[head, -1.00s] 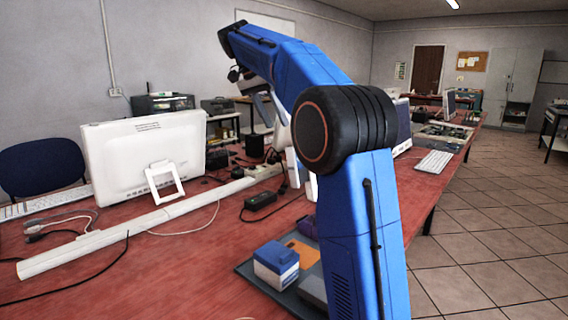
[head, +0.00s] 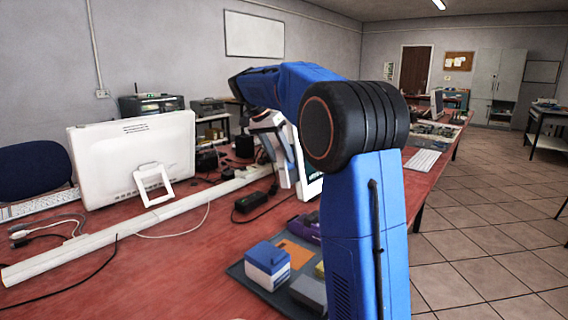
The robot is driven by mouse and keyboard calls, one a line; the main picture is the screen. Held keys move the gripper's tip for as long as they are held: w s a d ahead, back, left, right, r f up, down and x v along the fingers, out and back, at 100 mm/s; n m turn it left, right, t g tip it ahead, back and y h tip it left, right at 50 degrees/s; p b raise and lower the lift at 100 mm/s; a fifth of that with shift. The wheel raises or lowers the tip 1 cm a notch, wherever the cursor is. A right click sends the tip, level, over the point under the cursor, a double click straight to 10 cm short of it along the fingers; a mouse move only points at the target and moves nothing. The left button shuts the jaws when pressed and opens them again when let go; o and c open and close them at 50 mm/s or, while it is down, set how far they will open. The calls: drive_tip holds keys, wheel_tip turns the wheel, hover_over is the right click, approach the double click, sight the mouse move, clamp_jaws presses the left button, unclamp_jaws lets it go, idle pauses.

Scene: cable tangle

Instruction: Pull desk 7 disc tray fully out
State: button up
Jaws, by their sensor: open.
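My blue arm (head: 365,215) rises in front of the view and bends at a black joint, then reaches left over the red desk (head: 185,260). I cannot make out a disc tray on either, nor any desk number.
A grey mat (head: 246,275) holds a blue and white box (head: 267,266), an orange item (head: 296,253) and a purple tool (head: 303,228). A white cable trunk (head: 100,250), loose cables and a black adapter (head: 250,202) cross the desk. Tiled floor (head: 490,220) is open to the right.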

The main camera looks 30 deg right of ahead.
sight(284, 162)
drive_tip(key=shift+x, duration=1.7)
drive_tip(key=shift+c, duration=0.6)
clamp_jaws()
drive_tip(key=s+a, duration=0.2)
drive_tip(key=a, duration=0.4)
drive_tip(key=shift+o, duration=0.6)
unclamp_jaws()
drive_tip(key=s+v, duration=0.1)
drive_tip(key=v, duration=1.6)
drive_tip(key=shift+w+r, duration=0.2)
drive_tip(key=shift+w, duration=0.25)
